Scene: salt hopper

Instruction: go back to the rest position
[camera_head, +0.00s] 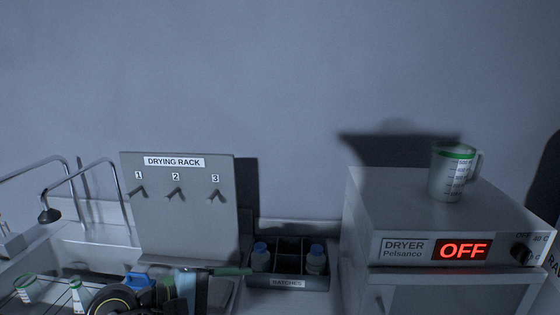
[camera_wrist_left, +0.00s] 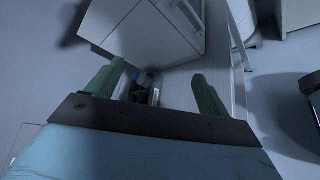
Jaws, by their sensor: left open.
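My left arm shows at the bottom of the head view, with a green finger (camera_head: 232,271) reaching right, in front of the sink edge. In the left wrist view the left gripper (camera_wrist_left: 158,68) has its two green fingers wide apart. Nothing is held between them. My right gripper is in neither view.
The drying rack (camera_head: 185,225) has empty hooks. The batches crate (camera_head: 288,283) holds two blue-capped bottles. The dryer (camera_head: 400,220) reads OFF and bears a measuring jug (camera_head: 450,172).

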